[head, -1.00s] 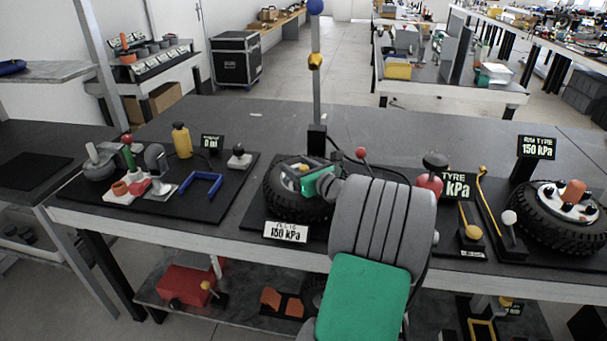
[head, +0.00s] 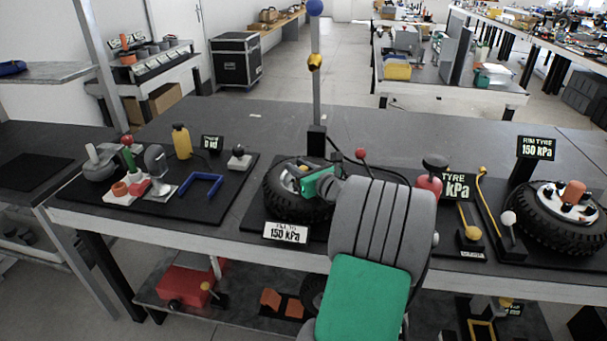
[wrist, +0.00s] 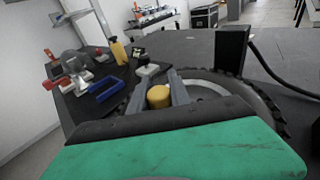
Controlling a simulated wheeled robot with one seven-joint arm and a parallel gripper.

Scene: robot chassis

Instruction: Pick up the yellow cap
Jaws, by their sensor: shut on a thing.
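The yellow cap (wrist: 159,96) shows in the wrist view between the two grey fingers of my gripper (wrist: 160,92). The fingers are shut on its sides. The cap is over or beside the left tyre (wrist: 262,112); I cannot tell whether it still touches the wheel. In the head view my gripper (head: 300,176) is over that tyre (head: 283,205), and the cap is mostly hidden by the fingers and the green wrist part.
A grey post (head: 316,90) with a blue ball stands behind the tyre. A black hose with a red knob (head: 361,154) lies to its right. A yellow bottle (head: 181,141) and a blue frame (head: 201,186) stand left. Another tyre (head: 530,222) is far right.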

